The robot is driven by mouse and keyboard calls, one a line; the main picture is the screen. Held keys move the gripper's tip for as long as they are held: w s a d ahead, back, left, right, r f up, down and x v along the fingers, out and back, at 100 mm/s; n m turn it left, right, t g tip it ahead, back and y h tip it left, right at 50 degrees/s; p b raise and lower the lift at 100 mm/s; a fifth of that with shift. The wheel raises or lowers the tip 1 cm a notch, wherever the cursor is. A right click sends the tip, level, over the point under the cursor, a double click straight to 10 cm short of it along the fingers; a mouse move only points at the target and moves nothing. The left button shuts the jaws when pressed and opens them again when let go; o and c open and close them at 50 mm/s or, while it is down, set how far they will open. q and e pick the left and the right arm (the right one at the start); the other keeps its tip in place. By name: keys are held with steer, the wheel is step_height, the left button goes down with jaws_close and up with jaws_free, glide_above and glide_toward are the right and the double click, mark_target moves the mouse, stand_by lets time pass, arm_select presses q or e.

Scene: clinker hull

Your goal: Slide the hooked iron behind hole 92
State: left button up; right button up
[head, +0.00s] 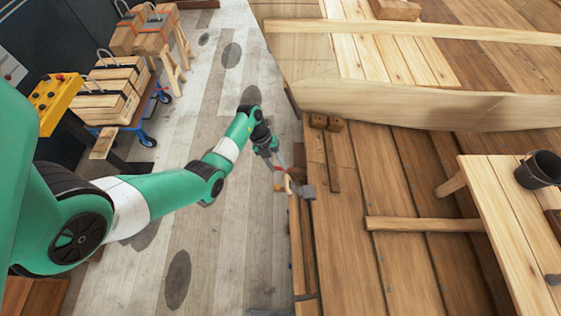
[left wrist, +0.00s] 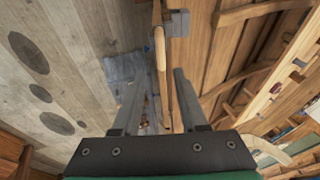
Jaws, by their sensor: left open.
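A grey block (head: 308,191), apparently the head of the hooked iron, sits at the left edge of the hull planking (head: 345,250). It also shows at the top of the left wrist view (left wrist: 179,22), beside a pale wooden bar (left wrist: 160,45) that looks like its handle. My left gripper (head: 280,168) is open, just left of the hull edge. In the left wrist view its two fingers (left wrist: 160,80) stand apart, with the bar's lower end between them in the picture. I cannot tell whether they touch it. Hole 92 cannot be made out. My right gripper is out of view.
Two small wooden blocks (head: 326,122) lie on the hull edge above the iron. A large beam (head: 420,104) crosses the planking. A bench (head: 500,195) with a black bucket (head: 539,169) stands right.

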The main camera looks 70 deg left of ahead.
mark_target(286, 180)
arm_select(q)
steer(key=shift+b+x, duration=4.1)
steer(key=shift+x, duration=0.45)
steer(key=shift+d+r, duration=0.1)
jaws_close()
steer(key=shift+w, duration=0.1)
